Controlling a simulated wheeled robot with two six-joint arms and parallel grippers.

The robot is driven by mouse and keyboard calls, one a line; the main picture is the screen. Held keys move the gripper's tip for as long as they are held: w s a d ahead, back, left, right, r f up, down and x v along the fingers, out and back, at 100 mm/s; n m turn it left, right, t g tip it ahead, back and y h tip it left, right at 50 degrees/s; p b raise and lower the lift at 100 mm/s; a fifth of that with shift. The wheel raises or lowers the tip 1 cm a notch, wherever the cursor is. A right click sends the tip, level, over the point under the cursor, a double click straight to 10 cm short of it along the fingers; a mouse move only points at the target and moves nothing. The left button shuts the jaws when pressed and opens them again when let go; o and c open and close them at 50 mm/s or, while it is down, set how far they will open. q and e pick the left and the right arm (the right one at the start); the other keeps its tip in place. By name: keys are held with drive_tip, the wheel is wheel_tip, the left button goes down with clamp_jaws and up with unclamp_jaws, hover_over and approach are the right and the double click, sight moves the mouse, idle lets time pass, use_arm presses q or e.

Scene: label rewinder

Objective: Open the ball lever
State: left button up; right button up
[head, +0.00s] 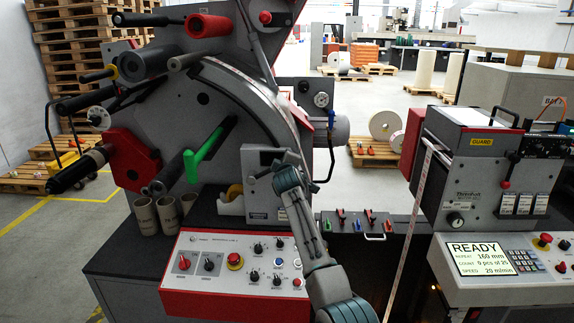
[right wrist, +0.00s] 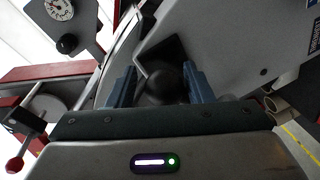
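A dark ball knob (right wrist: 166,88), which looks like the ball lever's end, sits between the two blue-grey fingers of my right gripper (right wrist: 159,74) in the right wrist view. The fingers are apart, one on each side of the ball. A gap shows on the left; I cannot tell whether the right finger touches. In the head view my right arm reaches up from below to the small grey box (head: 266,198) on the rewinder's front; its fingers and the ball are hard to make out there. My left gripper is not in view.
The red-edged control panel (head: 235,272) lies below the box. A green handle (head: 207,155) stands out to the left. A printer unit (head: 490,175) with a red-ball lever (head: 506,183) is on the right, with a pale web strip (head: 412,225) running down beside it.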

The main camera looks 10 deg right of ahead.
drive_tip(key=shift+o, duration=0.5)
drive_tip(key=shift+a, duration=0.4)
drive_tip(key=shift+s, duration=0.3)
drive_tip(key=b+v, duration=0.3)
drive_tip(key=v, duration=0.7)
drive_tip(key=shift+b, duration=0.3)
